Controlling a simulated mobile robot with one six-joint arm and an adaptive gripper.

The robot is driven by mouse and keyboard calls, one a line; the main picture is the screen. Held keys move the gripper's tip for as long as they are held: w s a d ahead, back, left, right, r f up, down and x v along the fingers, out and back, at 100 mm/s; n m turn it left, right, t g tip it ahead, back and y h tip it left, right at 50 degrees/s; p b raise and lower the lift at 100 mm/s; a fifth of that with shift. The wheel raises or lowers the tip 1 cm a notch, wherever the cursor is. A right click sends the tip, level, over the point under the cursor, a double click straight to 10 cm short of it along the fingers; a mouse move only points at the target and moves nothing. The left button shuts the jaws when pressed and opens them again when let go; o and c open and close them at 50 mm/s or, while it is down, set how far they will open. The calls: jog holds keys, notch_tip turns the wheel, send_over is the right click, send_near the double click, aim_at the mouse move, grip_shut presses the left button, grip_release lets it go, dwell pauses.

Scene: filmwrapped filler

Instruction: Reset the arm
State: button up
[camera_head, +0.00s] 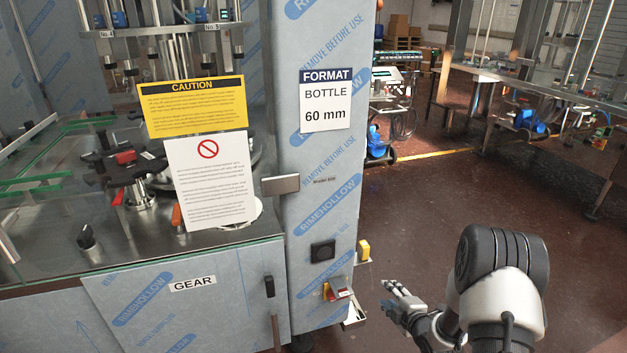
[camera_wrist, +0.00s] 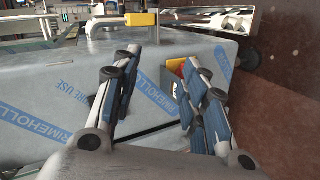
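My arm reaches in at the lower right of the head view, with a dark-capped joint and a pale link. My gripper (camera_head: 397,296) is at its left end, over the dark red floor, to the right of the film-wrapped machine column (camera_head: 322,190). In the wrist view my gripper (camera_wrist: 160,65) shows two blue-and-grey fingers standing well apart. It is open, and nothing is seen held between them. The wrapped panel (camera_wrist: 60,95) shows behind the fingers. A red and yellow part (camera_wrist: 177,68) is partly hidden by the right finger.
The machine carries a yellow caution sign (camera_head: 193,106), a white notice (camera_head: 210,181), a format label (camera_head: 325,100) and a panel marked GEAR (camera_head: 192,283). A red and yellow switch (camera_head: 338,289) sits low on the column, near my gripper. Open floor (camera_head: 480,205) lies beyond my arm.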

notch_tip(320, 180, up, 12)
jog(key=m+g+h, duration=0.2)
jog(key=m, duration=0.2)
jog(key=s+r+m+g+h, duration=0.2)
jog(key=s+r+m, duration=0.3)
jog(key=s+r, duration=0.6)
jog(key=s+a+r+m+g, duration=0.1)
jog(key=s+a+r+m, duration=0.1)
jog(key=s, duration=0.7)
jog(key=s+a+r+m+g+y, duration=0.1)
jog(key=s+a+r+m, duration=0.2)
jog(key=s, duration=0.7)
jog(key=s+a+r+m+g, duration=0.2)
jog(key=s+a+m, duration=0.1)
jog(key=s, duration=0.6)
jog(key=shift+s+a+r+m, duration=0.2)
jog(key=shift+r+m, duration=0.1)
jog(key=shift+m, duration=0.4)
